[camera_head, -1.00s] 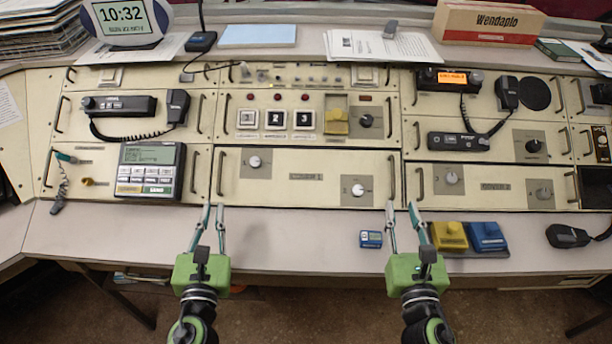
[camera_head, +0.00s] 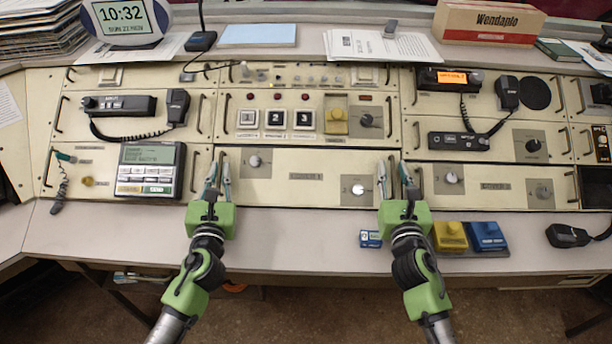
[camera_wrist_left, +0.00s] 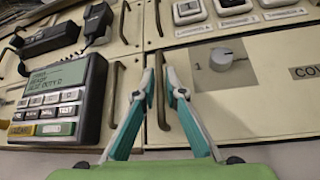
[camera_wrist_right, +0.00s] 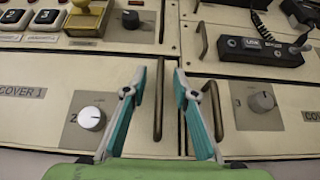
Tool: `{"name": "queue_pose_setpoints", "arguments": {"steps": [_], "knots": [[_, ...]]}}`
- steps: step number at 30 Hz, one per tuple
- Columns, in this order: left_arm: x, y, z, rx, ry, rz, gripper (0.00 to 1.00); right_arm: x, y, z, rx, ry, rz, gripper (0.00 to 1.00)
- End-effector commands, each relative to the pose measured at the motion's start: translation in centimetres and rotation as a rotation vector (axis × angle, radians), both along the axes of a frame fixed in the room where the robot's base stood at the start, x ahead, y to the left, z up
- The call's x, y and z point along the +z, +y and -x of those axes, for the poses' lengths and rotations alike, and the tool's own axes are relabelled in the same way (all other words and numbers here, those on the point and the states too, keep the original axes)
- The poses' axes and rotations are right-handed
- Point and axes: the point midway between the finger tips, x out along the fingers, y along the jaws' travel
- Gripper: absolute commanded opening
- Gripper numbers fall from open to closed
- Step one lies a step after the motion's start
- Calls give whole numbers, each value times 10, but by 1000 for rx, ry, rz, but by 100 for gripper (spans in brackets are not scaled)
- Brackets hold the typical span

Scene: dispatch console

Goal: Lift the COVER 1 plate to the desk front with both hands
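The COVER 1 plate (camera_head: 305,160) is a cream panel in the middle of the sloped console, with a bar handle at each end and two knobs. It lies flat in its place. My left gripper (camera_head: 218,168) is open at its left end; in the left wrist view the left handle (camera_wrist_left: 160,92) shows between the fingers. My right gripper (camera_head: 397,170) is open at its right end; in the right wrist view the right handle (camera_wrist_right: 158,100) shows between the fingers. I cannot tell whether any finger touches a handle.
A keypad terminal (camera_head: 150,170) stands close left of my left gripper. The COVER 2 plate (camera_head: 490,200) and its handle (camera_wrist_right: 215,110) are close right of my right gripper. A small blue device (camera_head: 370,239) and yellow and blue button boxes (camera_head: 450,237) sit on the desk front (camera_head: 290,240).

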Motion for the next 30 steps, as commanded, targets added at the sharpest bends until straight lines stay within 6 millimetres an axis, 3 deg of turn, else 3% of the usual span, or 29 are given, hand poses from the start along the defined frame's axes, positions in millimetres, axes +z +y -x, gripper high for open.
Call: {"name": "queue_pose_setpoints", "arguments": {"steps": [4,5,7,23,30], "knots": [[0,0,0,0,0,0,11,0,0,0,0,0,0,26],[0,0,0,0,0,0,3,0,0,0,0,0,0,18],[0,0,0,0,0,0,0,0,0,0,0,0,0,0],[4,0,0,0,-3,0,0,5,0,0,1,-4,0,0],[19,0,0,-1,-4,0,0,19,0,0,1,-5,0,0]]}}
